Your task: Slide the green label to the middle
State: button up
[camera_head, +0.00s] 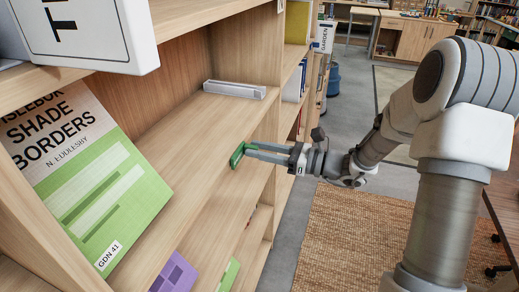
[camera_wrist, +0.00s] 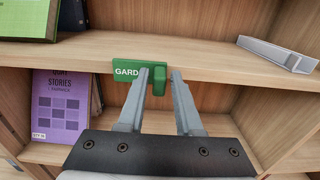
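The green label (camera_head: 236,156) sits on the front edge of the wooden shelf (camera_head: 205,135). In the wrist view, the label (camera_wrist: 125,68) shows white letters reading "GARD" and a raised green tab (camera_wrist: 159,82) at its right end. My gripper (camera_head: 249,152) reaches the shelf edge from the right. In the wrist view, my gripper's two fingers (camera_wrist: 160,74) stand on either side of the tab. A small gap shows on the tab's right side, so the fingers look open around it. The left finger is close to the tab and hides part of the lettering.
A green and white book (camera_head: 100,190) leans at the shelf's left. A grey metal piece (camera_head: 235,90) lies at its far end. A purple book (camera_wrist: 60,105) stands on the shelf below. The shelf's middle is bare. A woven rug (camera_head: 350,240) covers the floor.

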jog(key=shift+o, duration=0.8)
jog(key=v, duration=1.7)
jog(key=shift+d+p, duration=0.25)
jog(key=shift+p, duration=0.05)
jog(key=shift+s, duration=0.1)
